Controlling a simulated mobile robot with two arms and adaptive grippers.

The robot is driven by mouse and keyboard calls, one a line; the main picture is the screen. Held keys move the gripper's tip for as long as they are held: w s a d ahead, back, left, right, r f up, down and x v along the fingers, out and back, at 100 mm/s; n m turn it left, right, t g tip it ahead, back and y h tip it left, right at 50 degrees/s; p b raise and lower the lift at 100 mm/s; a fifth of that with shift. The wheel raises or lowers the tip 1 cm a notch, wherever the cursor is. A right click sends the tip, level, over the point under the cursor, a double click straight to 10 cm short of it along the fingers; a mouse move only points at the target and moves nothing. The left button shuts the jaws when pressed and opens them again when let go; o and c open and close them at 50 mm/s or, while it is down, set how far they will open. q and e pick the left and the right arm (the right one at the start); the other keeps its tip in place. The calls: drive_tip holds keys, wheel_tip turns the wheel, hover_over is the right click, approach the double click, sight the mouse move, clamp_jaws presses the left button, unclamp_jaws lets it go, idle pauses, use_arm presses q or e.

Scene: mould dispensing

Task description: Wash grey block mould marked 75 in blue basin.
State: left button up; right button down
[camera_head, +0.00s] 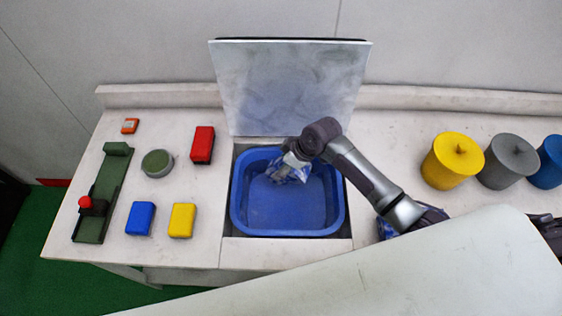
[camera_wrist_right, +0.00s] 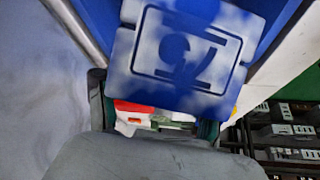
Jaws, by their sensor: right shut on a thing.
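My right gripper (camera_head: 287,162) reaches down into the blue basin (camera_head: 234,205), near its back edge. It is shut on a block mould (camera_head: 297,175), a square plate patched blue-grey and whitish. In the right wrist view the mould (camera_wrist_right: 150,85) shows its face, with a framed raised marking; I can make out a 7-like figure, but the rest I cannot read surely. The mould is tilted, inside the basin's outline in the head view. The basin is sunk in the counter and I see no clear water line. My left gripper is not in view.
A whitish-blue thing (camera_head: 384,229) lies partly hidden under my right arm. A grey upright panel (camera_head: 290,80) stands behind the basin. Red (camera_head: 202,145), blue (camera_head: 140,218) and yellow (camera_head: 182,220) blocks lie left; yellow (camera_head: 452,165), grey (camera_head: 508,165) and blue (camera_head: 547,165) lidded pots stand right.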

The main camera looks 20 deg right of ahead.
drive_tip(key=shift+f, duration=0.9)
wheel_tip(320, 180, down, 3)
drive_tip(key=b, duration=0.2)
drive_tip(key=shift+f+b, duration=0.15)
drive_tip(key=shift+b, duration=0.15)
wheel_tip(320, 180, down, 13)
drive_tip(key=b, duration=1.2)
drive_tip(key=shift+b, duration=0.35)
drive_tip(key=shift+r, duration=0.25)
idle(0.8)
wheel_tip(320, 180, up, 15)
drive_tip(key=p, duration=1.4)
drive_tip(key=shift+f+p, duration=0.1)
drive_tip(key=shift+p, duration=0.25)
drive_tip(key=shift+r+p, duration=0.3)
drive_tip(key=shift+r, duration=1.05)
